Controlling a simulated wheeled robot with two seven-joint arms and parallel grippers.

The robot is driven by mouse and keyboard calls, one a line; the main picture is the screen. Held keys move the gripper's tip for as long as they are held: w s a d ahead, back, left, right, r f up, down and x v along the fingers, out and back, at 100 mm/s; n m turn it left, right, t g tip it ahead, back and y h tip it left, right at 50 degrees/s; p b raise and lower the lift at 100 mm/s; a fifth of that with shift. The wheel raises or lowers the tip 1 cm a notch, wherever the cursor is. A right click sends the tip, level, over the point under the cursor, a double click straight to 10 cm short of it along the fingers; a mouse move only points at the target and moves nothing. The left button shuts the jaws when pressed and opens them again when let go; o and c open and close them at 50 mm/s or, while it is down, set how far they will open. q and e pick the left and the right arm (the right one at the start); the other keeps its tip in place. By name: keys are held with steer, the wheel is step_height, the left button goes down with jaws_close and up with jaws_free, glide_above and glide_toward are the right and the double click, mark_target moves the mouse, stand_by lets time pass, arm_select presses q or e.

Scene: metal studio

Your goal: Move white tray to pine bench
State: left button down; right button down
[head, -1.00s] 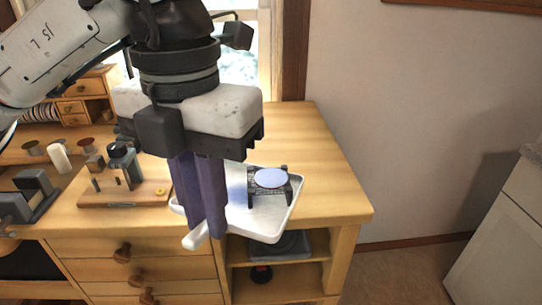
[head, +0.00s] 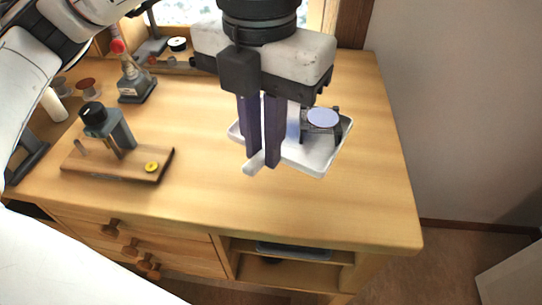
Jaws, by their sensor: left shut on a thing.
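The white tray (head: 312,160) is in the head view, right of the middle, above or on the wooden bench top (head: 350,205); I cannot tell if it touches. A dark stand with a pale blue round disc (head: 322,118) sits on the tray. My left gripper (head: 262,165) points down at the tray's near left side and is shut on its handle (head: 254,166). Its purple fingers hide part of the tray's left side. My right gripper is not in view.
A wooden board (head: 120,165) with a small dark device and a yellow knob lies to the left. A red-topped tool (head: 133,80) stands behind it. The bench's front and right top are clear. Drawers (head: 130,245) and an open shelf (head: 290,262) are below.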

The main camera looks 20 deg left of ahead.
arm_select(q)
step_height(320, 180, down, 5)
steer(key=c, duration=1.7)
jaws_free()
steer(key=shift+c, duration=0.2)
step_height(320, 180, up, 12)
steer(key=shift+r+p, duration=0.1)
steer(key=shift+p, duration=0.3)
